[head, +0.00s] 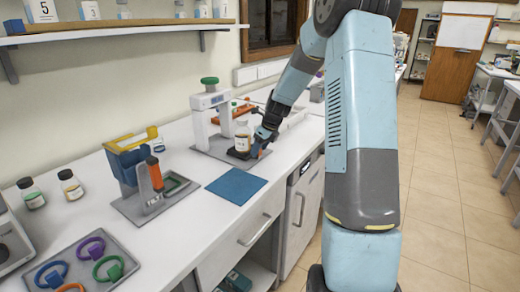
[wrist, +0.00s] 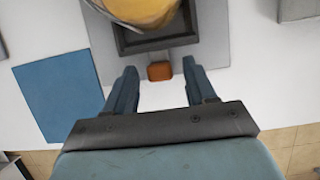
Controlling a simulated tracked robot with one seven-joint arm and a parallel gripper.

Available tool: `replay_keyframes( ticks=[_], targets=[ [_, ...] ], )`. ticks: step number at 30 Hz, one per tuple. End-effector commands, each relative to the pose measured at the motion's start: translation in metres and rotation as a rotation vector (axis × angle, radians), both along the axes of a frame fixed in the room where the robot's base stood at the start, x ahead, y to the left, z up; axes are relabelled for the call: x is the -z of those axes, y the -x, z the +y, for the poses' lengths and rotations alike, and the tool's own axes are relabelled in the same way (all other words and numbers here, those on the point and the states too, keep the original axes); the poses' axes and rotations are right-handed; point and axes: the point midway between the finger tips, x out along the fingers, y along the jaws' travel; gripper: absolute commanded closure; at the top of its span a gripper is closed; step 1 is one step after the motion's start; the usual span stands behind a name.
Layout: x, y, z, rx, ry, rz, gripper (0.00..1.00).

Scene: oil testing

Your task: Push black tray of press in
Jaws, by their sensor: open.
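The white press (head: 213,120) with a green knob stands on a grey base plate on the bench. Its black tray (head: 238,154) juts toward the bench's front edge and carries a bottle (head: 243,137) with a pale label. In the wrist view the black tray (wrist: 158,42) is at the top, under the amber bottle (wrist: 140,8), with an orange handle (wrist: 160,71) at its near edge. My gripper (wrist: 161,75) is open and empty. Its fingers appear on either side of the handle, with gaps to both. I cannot tell whether they are at its height.
A blue mat (head: 236,188) lies flat to the left of my gripper. Further left stands a yellow and blue device with an orange handle (head: 154,174). Two bottles and a grey tray (head: 83,250) of coloured rings lie beyond. A wall shelf (head: 120,30) runs above the bench.

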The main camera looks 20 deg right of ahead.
Motion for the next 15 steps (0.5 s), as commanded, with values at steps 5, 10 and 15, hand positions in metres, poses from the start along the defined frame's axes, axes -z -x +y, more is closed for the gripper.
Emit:
replay_keyframes(
  ticks=[5, 10, 15],
  targets=[
    [0.0059, -0.0021, 0.0014, -0.001, 0.0, -0.002, 0.45],
    [0.0061, -0.0022, 0.0017, -0.001, 0.0, -0.002, 0.45],
    [0.0061, -0.0022, 0.0018, -0.001, 0.001, -0.001, 0.54]
  ],
)
